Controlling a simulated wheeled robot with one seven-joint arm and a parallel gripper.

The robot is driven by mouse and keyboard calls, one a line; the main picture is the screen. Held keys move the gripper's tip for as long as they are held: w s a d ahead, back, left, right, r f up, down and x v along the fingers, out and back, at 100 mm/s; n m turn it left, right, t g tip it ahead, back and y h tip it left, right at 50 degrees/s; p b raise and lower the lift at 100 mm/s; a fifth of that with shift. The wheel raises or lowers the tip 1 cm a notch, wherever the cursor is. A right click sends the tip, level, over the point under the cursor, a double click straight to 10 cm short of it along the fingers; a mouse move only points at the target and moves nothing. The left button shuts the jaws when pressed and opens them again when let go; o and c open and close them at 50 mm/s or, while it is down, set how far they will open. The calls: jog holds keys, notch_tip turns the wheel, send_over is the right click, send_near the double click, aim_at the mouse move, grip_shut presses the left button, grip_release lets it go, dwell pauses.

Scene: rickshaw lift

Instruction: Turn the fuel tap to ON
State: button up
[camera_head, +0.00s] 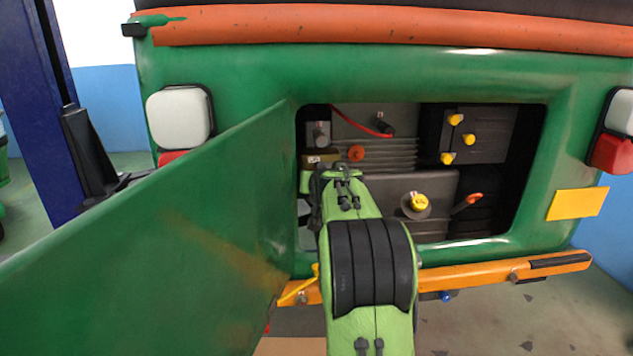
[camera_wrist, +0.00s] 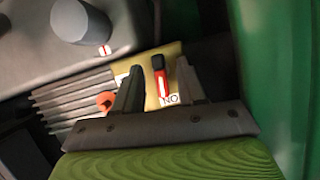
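The fuel tap (camera_wrist: 160,80) is a red lever with a black end, on a yellowish plate (camera_wrist: 175,50) in the wrist view. A white label (camera_wrist: 170,99) beside the lever's red end reads ON, upside down in the picture. Another white label is partly hidden behind the left finger. My gripper (camera_wrist: 159,66) is open, with one finger on each side of the lever and a visible gap to each. In the head view my gripper (camera_head: 325,176) is inside the engine bay at the plate (camera_head: 322,158), and the lever cannot be made out there.
An open green door (camera_head: 170,235) stands left of my arm. The bay's green frame (camera_head: 555,130) surrounds the opening. Inside are an orange knob (camera_head: 356,153), a yellow cap (camera_head: 419,202), an orange-tipped lever (camera_head: 473,198) and several yellow knobs (camera_head: 455,119). An orange bumper (camera_head: 490,275) runs below.

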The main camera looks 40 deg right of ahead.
jog(key=v, duration=1.5)
jog(key=shift+s+r+p, duration=0.2)
jog(key=shift+s+p, duration=0.15)
jog(key=shift+p, duration=0.1)
jog(key=shift+a, duration=0.15)
